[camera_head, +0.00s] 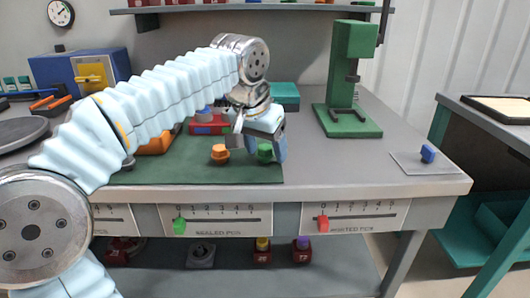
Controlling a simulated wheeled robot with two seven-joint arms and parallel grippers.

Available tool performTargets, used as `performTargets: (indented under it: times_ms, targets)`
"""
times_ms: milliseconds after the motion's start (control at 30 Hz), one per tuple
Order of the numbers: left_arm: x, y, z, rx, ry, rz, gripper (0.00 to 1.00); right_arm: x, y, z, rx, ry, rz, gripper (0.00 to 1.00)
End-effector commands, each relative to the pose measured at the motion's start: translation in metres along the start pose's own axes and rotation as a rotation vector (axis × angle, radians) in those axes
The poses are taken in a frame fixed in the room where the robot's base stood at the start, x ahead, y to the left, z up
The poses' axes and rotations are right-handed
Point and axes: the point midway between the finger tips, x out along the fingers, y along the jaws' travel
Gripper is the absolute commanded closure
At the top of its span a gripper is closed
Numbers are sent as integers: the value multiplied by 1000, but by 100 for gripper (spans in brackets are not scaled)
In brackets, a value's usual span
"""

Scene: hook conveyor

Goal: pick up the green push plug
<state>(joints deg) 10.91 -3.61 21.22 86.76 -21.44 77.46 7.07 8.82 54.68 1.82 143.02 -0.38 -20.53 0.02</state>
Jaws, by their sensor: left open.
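The green push plug (265,152) sits on the dark green mat (200,175), near the mat's right side. My left gripper (256,143) is open, with its arm reaching in from the left. Its jaws are low over the mat, right at the green plug, and a finger partly hides the plug. I cannot tell whether the fingers touch it. An orange plug (220,153) stands on the mat just left of the gripper. My right gripper is not in view.
A red and blue block (209,124) lies behind the orange plug. A green press (350,80) stands at the back right. A blue plug (427,153) sits on a grey plate (408,164) at the right. The bench top between mat and plate is clear.

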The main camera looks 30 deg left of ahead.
Motion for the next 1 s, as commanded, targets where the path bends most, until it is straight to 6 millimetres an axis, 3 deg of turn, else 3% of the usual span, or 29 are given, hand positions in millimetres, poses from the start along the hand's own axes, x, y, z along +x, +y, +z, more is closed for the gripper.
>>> performTargets:
  times_ms: [233, 600, 1000]
  targets:
    - [2, 0, 0, 0, 1, 0, 33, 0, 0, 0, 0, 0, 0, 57]
    - [2, 0, 0, 0, 1, 0, 88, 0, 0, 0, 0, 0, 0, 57]
    - [-8, 1, -5, 1, 3, 1, 88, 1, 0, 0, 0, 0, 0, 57]
